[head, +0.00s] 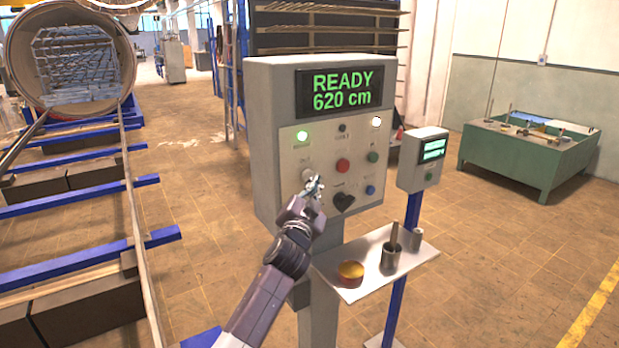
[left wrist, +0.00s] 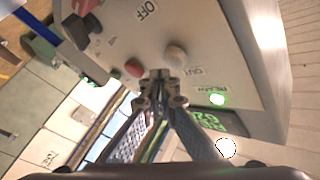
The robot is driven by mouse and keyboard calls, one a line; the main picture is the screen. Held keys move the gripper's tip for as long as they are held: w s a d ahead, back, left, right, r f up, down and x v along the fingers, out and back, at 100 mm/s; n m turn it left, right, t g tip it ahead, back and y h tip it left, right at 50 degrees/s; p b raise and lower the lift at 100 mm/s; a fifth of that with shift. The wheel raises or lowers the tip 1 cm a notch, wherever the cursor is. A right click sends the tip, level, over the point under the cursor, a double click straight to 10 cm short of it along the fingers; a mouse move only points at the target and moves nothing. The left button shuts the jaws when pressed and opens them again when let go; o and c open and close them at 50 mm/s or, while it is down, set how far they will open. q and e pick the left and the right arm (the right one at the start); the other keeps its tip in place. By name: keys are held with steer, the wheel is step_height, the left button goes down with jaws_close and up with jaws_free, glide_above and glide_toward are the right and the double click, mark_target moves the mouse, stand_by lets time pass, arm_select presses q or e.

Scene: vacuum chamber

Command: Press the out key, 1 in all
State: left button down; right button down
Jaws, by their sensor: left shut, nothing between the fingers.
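The grey control box (head: 262,150) stands on a post, and its display (head: 340,92) reads "READY 620 cm". The out key (head: 308,173) is a pale round button on the lower left of its panel, below an "OUT" label. It also shows in the left wrist view (left wrist: 176,54), beside the upside-down label. My left gripper (head: 314,186) is shut and empty, its tips just in front of the panel by the out key. In the left wrist view the fingertips (left wrist: 161,77) appear between the out key and the red button. I cannot tell whether they touch. My right gripper is not in view.
A green lamp (head: 302,136) is lit. A smaller box (head: 408,165) stands right.

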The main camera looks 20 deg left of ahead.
arm_select(q)
steer(key=shift+w+a, duration=0.2)
steer(key=shift+a, duration=0.1)
